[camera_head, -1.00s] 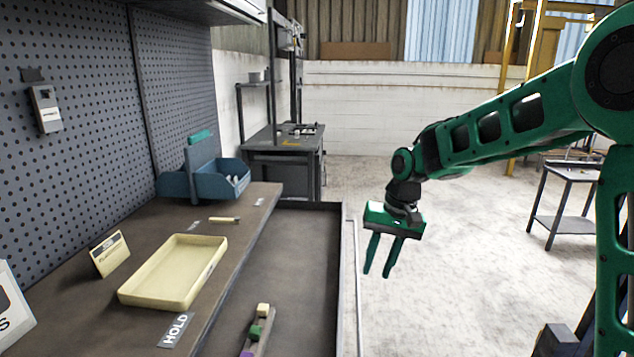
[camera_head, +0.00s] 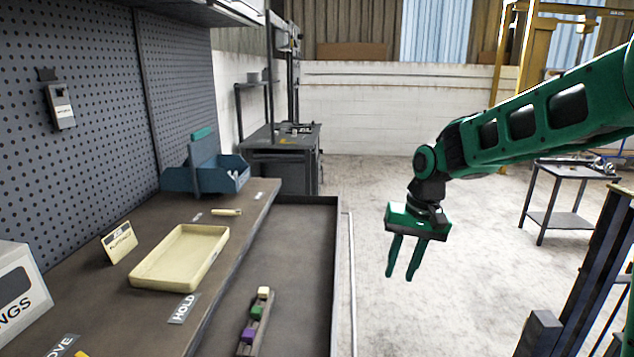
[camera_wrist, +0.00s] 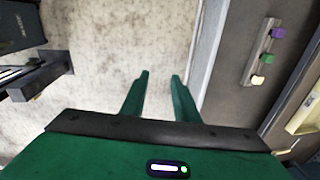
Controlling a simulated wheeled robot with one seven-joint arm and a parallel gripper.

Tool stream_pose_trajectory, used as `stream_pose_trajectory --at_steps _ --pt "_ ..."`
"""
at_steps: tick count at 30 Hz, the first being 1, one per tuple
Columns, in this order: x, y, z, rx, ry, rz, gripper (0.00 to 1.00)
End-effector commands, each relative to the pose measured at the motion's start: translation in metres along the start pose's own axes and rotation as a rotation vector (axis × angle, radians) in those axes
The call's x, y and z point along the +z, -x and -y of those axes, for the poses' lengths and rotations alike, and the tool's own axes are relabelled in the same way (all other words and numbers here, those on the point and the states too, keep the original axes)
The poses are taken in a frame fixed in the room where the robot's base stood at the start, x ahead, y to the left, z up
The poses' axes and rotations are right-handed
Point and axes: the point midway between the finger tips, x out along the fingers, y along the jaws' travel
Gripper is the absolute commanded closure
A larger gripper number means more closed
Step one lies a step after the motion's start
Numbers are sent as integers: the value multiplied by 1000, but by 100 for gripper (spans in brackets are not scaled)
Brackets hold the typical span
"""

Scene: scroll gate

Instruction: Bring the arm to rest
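My gripper (camera_head: 402,274) is green and hangs pointing down, to the right of the workbench and over the bare floor. Its two fingers are apart with nothing between them. It also shows in the wrist view (camera_wrist: 159,78), with pale floor between the fingertips. My green arm reaches in from the right edge of the head view.
A cream tray (camera_head: 150,280) sits on the workbench. Below the bench edge, a dark recessed surface (camera_head: 305,250) holds a rail with purple, green (camera_head: 257,312) and cream blocks. A blue bin (camera_head: 180,182) stands farther back. A small table (camera_head: 545,217) stands at right. Floor between is clear.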

Motion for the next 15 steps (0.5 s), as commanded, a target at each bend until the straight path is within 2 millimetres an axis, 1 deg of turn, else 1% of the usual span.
stream_pose_trajectory --at_steps 1,5,8,11,12,14,15 --pt "5 5 -10 7 -11 -5 72" --pt "19 17 -41 30 -44 -16 72" --pt "36 27 -71 52 -79 -24 72" --pt "63 39 -109 78 -128 -32 72" --pt "77 43 -126 89 -150 -35 72" --pt "99 49 -149 103 -184 -36 72" --pt "114 52 -164 112 -206 -36 72"
